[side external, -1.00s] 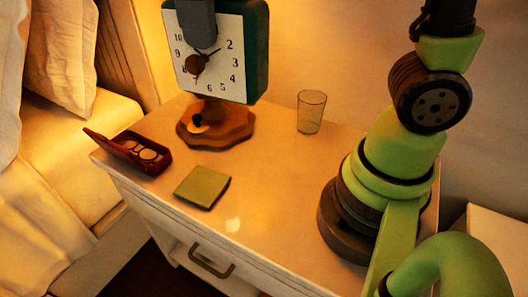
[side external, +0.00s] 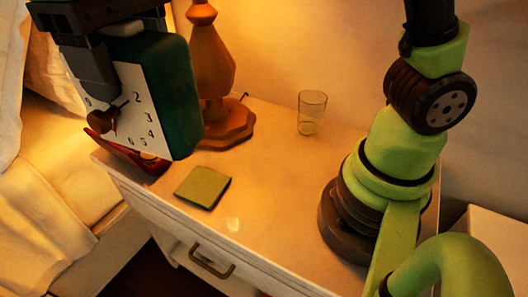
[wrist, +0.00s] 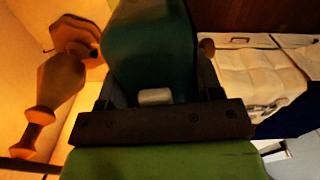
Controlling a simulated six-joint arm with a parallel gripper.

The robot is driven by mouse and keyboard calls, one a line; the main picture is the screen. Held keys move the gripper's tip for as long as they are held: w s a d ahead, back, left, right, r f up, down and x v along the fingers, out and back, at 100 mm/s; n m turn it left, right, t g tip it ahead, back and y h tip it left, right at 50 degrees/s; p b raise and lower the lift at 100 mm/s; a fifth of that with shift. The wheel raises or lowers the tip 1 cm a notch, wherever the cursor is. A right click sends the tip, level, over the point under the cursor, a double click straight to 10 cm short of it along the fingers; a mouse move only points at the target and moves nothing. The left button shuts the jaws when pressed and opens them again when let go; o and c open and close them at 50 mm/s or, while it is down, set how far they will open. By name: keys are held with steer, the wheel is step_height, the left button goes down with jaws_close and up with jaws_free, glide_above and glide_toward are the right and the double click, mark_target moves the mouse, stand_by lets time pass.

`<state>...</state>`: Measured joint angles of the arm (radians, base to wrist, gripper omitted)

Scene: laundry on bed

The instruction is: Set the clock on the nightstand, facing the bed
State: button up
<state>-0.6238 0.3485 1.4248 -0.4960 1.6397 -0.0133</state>
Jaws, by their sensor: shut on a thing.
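The clock (side external: 162,95) is a dark green box with a white numbered face. It is held up in the air at the upper left in the side view, over the nightstand's bed-side end. Its face points toward the lower left of the picture. My gripper (side external: 112,72) is shut on it from above, with one finger across the face. In the wrist view the green clock body (wrist: 150,45) sits between my fingers (wrist: 160,90). The nightstand (side external: 285,175) has a pale top and a drawer. The bed (side external: 65,170) lies at the left.
A wooden lamp (side external: 212,60) stands at the back of the nightstand. A glass (side external: 311,112) stands to its right. A green square (side external: 203,187) lies near the front edge. A red case (side external: 140,157) is partly hidden by the clock. The nightstand's middle is clear.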

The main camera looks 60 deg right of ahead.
steer(key=f+m, duration=0.2)
steer(key=d+f+m, duration=0.1)
steer(key=f+m, duration=0.2)
steer(key=w+d+f+m, duration=0.1)
steer(key=f+m, duration=0.1)
steer(key=m, duration=0.1)
steer(key=shift+f, duration=0.15)
steer(key=d+f+m, duration=0.4)
steer(key=f+m, duration=0.4)
steer(key=m, duration=0.4)
steer(key=d, duration=1.9)
step_height(320, 180, down, 7)
steer(key=shift+s+d, duration=0.15)
steer(key=shift+s, duration=0.25)
steer(key=o, duration=1.2)
